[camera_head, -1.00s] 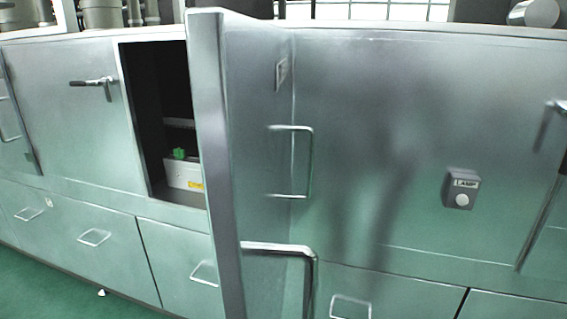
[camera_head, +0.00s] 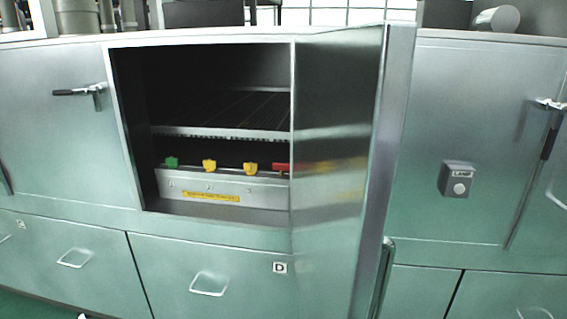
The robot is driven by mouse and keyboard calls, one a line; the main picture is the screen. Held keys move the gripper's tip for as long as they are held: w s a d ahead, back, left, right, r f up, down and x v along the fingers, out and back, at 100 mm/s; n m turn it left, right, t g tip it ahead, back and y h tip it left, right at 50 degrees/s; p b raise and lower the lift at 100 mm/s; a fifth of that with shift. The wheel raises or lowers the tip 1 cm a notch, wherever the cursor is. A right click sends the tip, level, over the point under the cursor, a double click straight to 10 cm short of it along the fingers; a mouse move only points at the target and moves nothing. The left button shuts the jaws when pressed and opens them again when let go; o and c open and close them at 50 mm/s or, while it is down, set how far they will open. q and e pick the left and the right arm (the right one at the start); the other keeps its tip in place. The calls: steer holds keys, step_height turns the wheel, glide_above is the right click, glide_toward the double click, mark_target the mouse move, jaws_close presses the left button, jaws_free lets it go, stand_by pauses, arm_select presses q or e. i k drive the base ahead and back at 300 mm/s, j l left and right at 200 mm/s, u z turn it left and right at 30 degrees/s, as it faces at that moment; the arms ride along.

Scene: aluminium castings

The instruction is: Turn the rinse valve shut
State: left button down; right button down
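A row of small valves sits on a pale box (camera_head: 262,193) inside the open cabinet compartment. From left to right I see a green valve (camera_head: 171,162), a yellow valve (camera_head: 209,165), a second yellow valve (camera_head: 250,168) and a red valve (camera_head: 281,168) next to the door's hinge side. A yellow label (camera_head: 211,196) is on the box front, too small to read. I cannot tell which one is the rinse valve. Neither of my grippers is in view.
The metal cabinet door (camera_head: 340,150) stands open toward me, right of the opening. A rack (camera_head: 225,133) lies above the valves. A grey switch box (camera_head: 458,180) is on the front to the right. Drawers with handles (camera_head: 209,284) run below.

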mark_target(281, 167)
steer(key=i+j+z, duration=0.45)
steer(key=j, duration=0.3)
steer(key=z, duration=0.85)
steer(key=j+z, duration=0.15)
steer(key=z, duration=0.2)
steer(key=j+z, duration=0.2)
steer(key=z, duration=0.15)
steer(key=j+z, duration=0.15)
steer(key=z, duration=0.2)
steer(key=k+j+z, duration=0.1)
steer(key=j+z, duration=0.2)
steer(key=k+j+z, duration=0.2)
steer(key=z, duration=0.15)
steer(key=k+j+z, duration=0.15)
steer(key=j, duration=0.2)
steer(key=k+j+z, duration=0.1)
steer(key=k+j, duration=0.2)
